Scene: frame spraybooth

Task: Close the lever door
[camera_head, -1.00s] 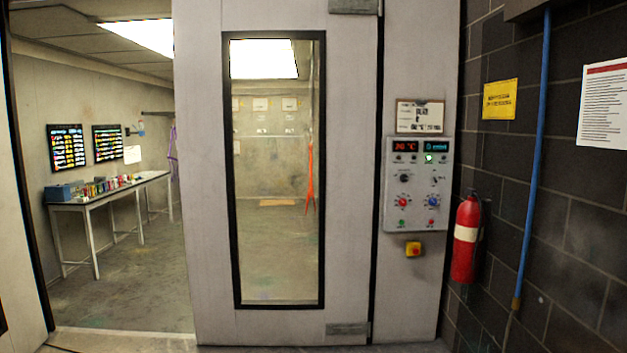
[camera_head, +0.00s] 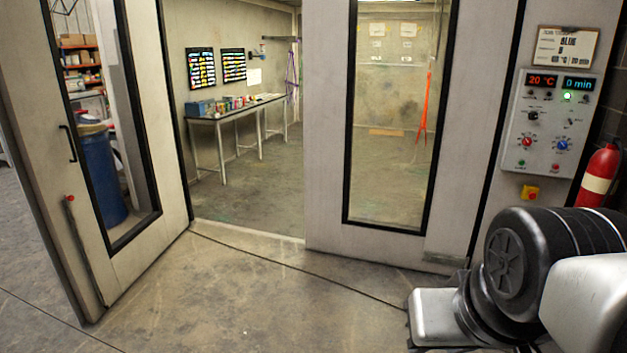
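The lever door (camera_head: 165,215) stands swung open at the left, a pale panel with a tall black-framed window. A black pull handle (camera_head: 68,144) is on its face. Below it, a long thin lever (camera_head: 80,245) with a red tip runs down the panel. The door is apart from the other pale door panel (camera_head: 325,190), and the doorway lies open between them. Part of my arm shows at the lower right, far from the lever door. My gripper's fingers are not in view.
A bench (camera_head: 235,118) with cans stands inside the booth. A control panel (camera_head: 548,130) and a fire extinguisher (camera_head: 597,178) are at the right. A blue barrel (camera_head: 100,175) shows through the door's window. The floor (camera_head: 250,300) before the doorway is clear.

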